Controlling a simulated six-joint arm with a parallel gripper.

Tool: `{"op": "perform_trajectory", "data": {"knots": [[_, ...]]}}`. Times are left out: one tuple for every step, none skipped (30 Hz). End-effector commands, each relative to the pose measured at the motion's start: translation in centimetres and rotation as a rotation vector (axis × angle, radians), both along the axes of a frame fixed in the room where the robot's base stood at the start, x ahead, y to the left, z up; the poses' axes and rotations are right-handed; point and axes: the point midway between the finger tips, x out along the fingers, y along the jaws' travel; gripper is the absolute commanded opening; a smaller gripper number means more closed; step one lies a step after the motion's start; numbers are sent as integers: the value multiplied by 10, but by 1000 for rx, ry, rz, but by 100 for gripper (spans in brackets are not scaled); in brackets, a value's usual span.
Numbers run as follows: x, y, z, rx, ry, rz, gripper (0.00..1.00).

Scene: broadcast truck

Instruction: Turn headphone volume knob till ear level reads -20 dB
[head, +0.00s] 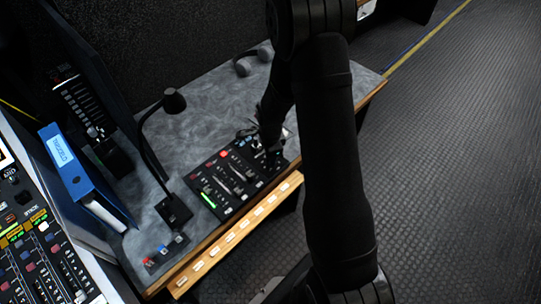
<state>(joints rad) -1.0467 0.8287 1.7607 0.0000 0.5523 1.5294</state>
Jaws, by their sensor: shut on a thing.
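A black control panel (231,207) with sliders, small buttons and a lit green strip lies at the front of the grey desk. My gripper (268,158) reaches down to the panel's right end and is shut on a knob there. The fingers and arm hide most of that knob, and its pointer cannot be seen. A green lit bar (208,198) glows at the panel's left part. I cannot read any dB value.
A gooseneck lamp or microphone (172,101) rises just left of the panel. A blue binder (72,165) and a mixing console (45,250) stand farther left. Headphones (252,62) lie at the desk's back. A wooden edge with pale labels (238,232) runs along the front.

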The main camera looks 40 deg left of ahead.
Motion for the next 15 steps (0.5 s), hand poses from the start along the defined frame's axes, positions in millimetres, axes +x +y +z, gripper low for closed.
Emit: {"op": "perform_trajectory", "data": {"knots": [[0, 0, 0, 1, 0, -12, 0], [0, 0, 0, 1, 0, -20, 0], [0, 0, 0, 1, 0, -27, 0], [0, 0, 0, 1, 0, -31, 0], [0, 0, 0, 1, 0, -34, 0], [0, 0, 0, 1, 0, -38, 0], [0, 0, 0, 1, 0, -40, 0], [0, 0, 0, 1, 0, -41, 0], [0, 0, 0, 1, 0, -42, 0], [0, 0, 0, 1, 0, -43, 0], [0, 0, 0, 1, 0, -43, 0], [0, 0, 0, 1, 0, -42, 0], [0, 0, 0, 1, 0, -42, 0], [0, 0, 0, 1, 0, -42, 0], [0, 0, 0, 1, 0, -42, 0]]}}
